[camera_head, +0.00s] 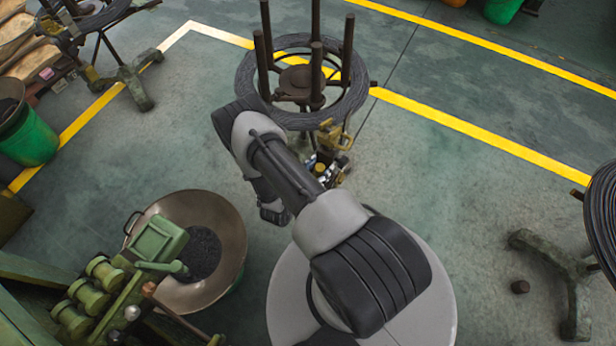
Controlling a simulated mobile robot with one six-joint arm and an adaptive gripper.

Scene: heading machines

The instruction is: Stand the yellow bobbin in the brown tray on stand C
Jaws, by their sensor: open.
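I cannot make out the yellow bobbin, the brown tray or a mark for stand C in this view. My arm rises from the round light base at the bottom centre and bends back at an elbow left of centre. Its far part points down and is partly covered by the nearer link. I see no gripper fingers that I can tell for certain. Small silver and yellow parts (322,170) show just beyond the arm, too small and too covered to name.
A wire coil (250,97) surrounds upright posts on a stand beyond my arm. A wide metal bowl (228,232) with dark contents stands beside green machinery (155,243) at lower left. A green bin (30,140) is at far left. Another coil stand (575,275) is at right.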

